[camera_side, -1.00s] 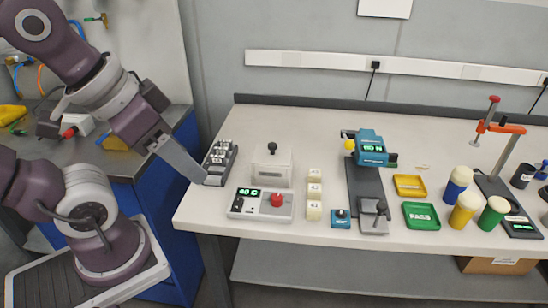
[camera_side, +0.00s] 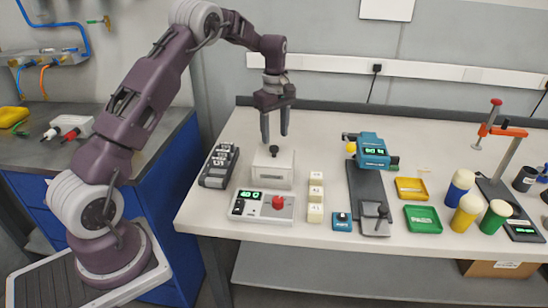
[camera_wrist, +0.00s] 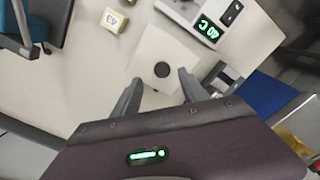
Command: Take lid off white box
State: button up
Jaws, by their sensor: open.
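The white box (camera_side: 268,183) stands on the bench behind the control unit with the red knob. Its lid (camera_side: 283,158) is on top, with a dark round knob (camera_side: 273,150) in the middle. My gripper (camera_side: 274,140) points down above the lid, its two fingers apart and empty, with the tips around or just above the level of the knob. In the wrist view the lid (camera_wrist: 172,45) lies just beyond the open fingers, and its black knob (camera_wrist: 162,69) shows ahead of the gap between them. I cannot tell whether a finger touches the knob.
The control unit (camera_side: 250,207) stands close in front of the box. A dark grey tray of parts (camera_side: 218,166) is at its left, and small cream blocks (camera_side: 315,197) are at its right. A teal device (camera_side: 370,150) stands further right. The bench behind the box is clear.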

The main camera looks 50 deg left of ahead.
aim_at(274, 147)
jog(key=f, duration=0.5)
jog(key=shift+s+f, duration=0.25)
jog(key=shift+f, duration=0.15)
jog(key=shift+c, duration=0.4)
grip_shut()
jog(key=shift+r, duration=0.1)
